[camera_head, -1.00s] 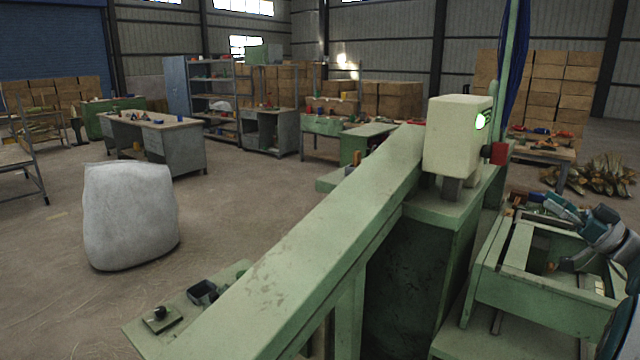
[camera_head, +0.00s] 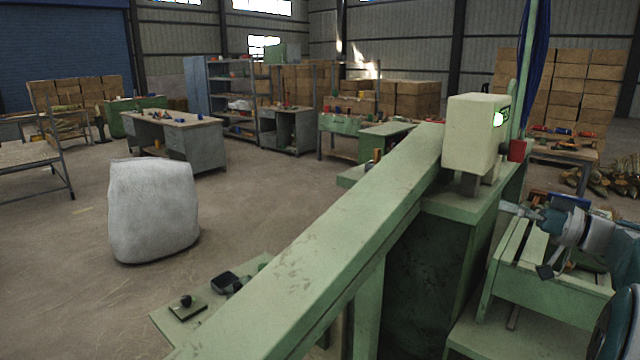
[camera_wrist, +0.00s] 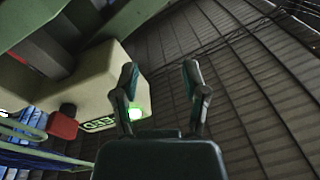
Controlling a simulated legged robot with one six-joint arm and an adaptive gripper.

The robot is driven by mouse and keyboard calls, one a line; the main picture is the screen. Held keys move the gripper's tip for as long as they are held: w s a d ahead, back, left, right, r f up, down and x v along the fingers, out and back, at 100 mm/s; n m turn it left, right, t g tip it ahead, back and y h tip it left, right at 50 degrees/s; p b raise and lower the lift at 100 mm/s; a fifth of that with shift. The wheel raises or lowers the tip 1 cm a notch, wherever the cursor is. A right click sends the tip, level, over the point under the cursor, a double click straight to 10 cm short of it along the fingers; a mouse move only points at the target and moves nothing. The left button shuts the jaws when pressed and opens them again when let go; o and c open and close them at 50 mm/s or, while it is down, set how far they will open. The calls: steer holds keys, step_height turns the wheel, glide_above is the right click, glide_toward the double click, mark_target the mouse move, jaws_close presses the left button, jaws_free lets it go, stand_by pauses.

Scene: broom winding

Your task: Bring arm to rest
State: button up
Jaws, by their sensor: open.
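My gripper (camera_wrist: 161,78) is open, with two dark fingers apart and nothing between them in the wrist view. In the head view my gripper (camera_head: 522,212) is at the right, above the green slatted part of the machine (camera_head: 545,300), pointing left. The cream control box (camera_head: 474,135) with a lit green display stands on the machine's green beam (camera_head: 330,225), left of and above my gripper. In the wrist view the box (camera_wrist: 95,85) and its glowing green lamp lie left of and behind the fingers.
A red block (camera_head: 517,150) sits beside the box, near a green post with blue strands (camera_head: 536,60). A white sack (camera_head: 153,212) stands on the open floor at left. Desks (camera_head: 175,140), shelves and stacked cartons (camera_head: 405,100) are farther back.

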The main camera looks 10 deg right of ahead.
steer(key=s+a+f+m+g+h, duration=0.2)
steer(key=a+f+g, duration=0.1)
steer(key=a, duration=0.8)
steer(key=s+a+f+m+g+h, duration=0.15)
steer(key=a+g, duration=0.25)
steer(key=a, duration=0.7)
steer(key=s+a+f+m+h, duration=0.1)
steer(key=s+a+f+h, duration=0.2)
steer(key=s, duration=0.6)
steer(key=s+a+f+m+g+h, duration=0.1)
steer(key=s+a+f+h, duration=0.3)
steer(key=s+f+h, duration=0.3)
steer(key=s+f, duration=0.3)
steer(key=shift+s+f, duration=0.2)
steer(key=shift+s, duration=0.1)
steer(key=shift+a, duration=0.15)
